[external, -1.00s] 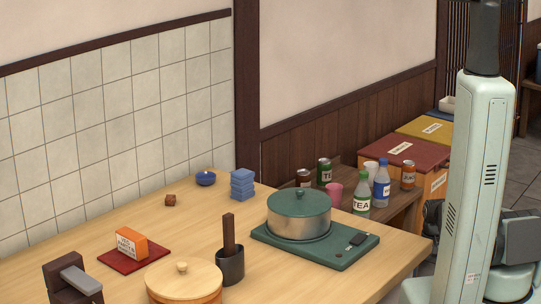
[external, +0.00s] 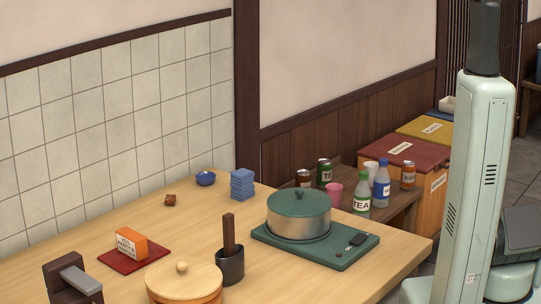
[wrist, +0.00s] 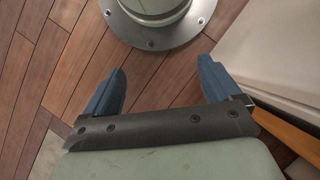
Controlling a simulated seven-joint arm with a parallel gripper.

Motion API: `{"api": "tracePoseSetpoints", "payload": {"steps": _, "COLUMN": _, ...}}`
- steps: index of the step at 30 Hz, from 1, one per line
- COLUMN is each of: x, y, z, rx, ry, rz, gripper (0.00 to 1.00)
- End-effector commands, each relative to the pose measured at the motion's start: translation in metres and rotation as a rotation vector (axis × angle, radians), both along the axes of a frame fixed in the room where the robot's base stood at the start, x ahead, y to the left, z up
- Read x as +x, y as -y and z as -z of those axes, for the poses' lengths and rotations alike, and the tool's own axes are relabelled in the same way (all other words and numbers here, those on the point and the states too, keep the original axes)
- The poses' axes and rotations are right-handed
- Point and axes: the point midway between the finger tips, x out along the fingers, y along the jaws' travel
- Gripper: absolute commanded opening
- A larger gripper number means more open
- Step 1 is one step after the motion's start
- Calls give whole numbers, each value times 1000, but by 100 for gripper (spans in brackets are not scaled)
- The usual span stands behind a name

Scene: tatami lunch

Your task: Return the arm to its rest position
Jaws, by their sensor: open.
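My gripper (wrist: 161,85) shows in the wrist view with its two blue fingers spread wide apart. It is open and nothing is between the fingers. It points down over a brown plank floor (wrist: 60,75), with a round bolted metal base plate (wrist: 152,38) just beyond the fingertips. In the external view my pale green column stands at the right and part of my arm shows low behind it. My gripper is not visible there.
A wooden table (external: 340,285) holds a pot (external: 298,215) on a green cooker (external: 345,255), a round lidded tub (external: 185,285) and several small items. A side bench with bottles and cans and lidded boxes (external: 405,152) stand behind. A pale panel borders the gripper's right.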

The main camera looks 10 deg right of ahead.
Motion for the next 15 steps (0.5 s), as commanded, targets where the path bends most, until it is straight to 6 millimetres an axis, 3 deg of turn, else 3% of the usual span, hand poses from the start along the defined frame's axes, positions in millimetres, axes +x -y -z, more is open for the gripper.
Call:
{"api": "tracePoseSetpoints", "payload": {"steps": 3, "x": -28, "y": 0, "z": 11, "rx": 0, "ry": -49, "rz": 0, "gripper": 91}}
{"api": "tracePoseSetpoints", "payload": {"steps": 7, "x": -48, "y": 0, "z": 18, "rx": 0, "ry": -83, "rz": 1, "gripper": 91}}
{"api": "tracePoseSetpoints", "payload": {"steps": 15, "x": -52, "y": 0, "z": 19, "rx": 0, "ry": -91, "rz": 1, "gripper": 91}}
